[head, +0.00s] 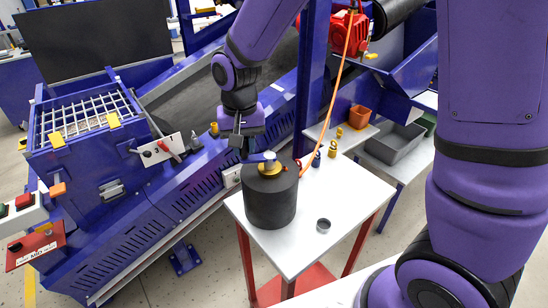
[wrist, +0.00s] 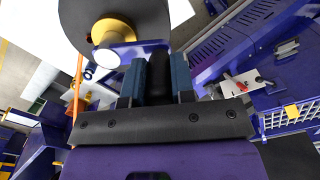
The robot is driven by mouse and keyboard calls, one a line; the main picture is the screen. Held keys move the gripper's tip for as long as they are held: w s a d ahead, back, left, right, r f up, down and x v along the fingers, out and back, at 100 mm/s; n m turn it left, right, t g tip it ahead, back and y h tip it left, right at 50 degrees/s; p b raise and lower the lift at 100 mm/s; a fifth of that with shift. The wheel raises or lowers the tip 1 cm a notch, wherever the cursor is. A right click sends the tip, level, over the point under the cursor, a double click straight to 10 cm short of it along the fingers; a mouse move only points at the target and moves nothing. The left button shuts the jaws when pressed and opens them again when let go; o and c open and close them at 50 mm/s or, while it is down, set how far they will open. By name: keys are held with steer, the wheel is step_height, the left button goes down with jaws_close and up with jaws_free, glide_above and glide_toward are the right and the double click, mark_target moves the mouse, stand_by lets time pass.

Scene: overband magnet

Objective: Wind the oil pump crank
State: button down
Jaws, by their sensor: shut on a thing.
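The oil pump (head: 270,203) is a dark grey drum with a yellow hub (head: 270,168) on top, standing upright on a small white-topped table (head: 315,240). A blue crank arm (head: 257,157) reaches left from the hub toward my gripper (head: 243,153). In the wrist view, the drum (wrist: 150,12) and yellow hub (wrist: 104,30) are at the top. My gripper (wrist: 159,68) is shut on the crank's black upright handle (wrist: 159,75), between its two blue-grey fingers. In the head view the handle is mostly hidden by the gripper.
An orange hose (head: 343,75) runs from the pump up to a red unit (head: 350,33). A grey ring (head: 323,226) and small yellow and blue fittings (head: 332,148) lie on the table. A blue conveyor frame (head: 160,215) with a lever panel (head: 162,149) stands close behind and left.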

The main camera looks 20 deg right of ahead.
steer(key=shift+w+d+f, duration=0.1)
steer(key=shift+w+d, duration=0.25)
steer(key=shift+w, duration=0.3)
steer(key=shift+w+d, duration=0.5)
steer(key=shift+w, duration=0.15)
steer(key=shift+d, duration=0.1)
steer(key=shift+w, duration=0.1)
steer(key=shift+w+d, duration=0.55)
steer(key=shift+d, duration=0.25)
steer(key=shift+d, duration=0.15)
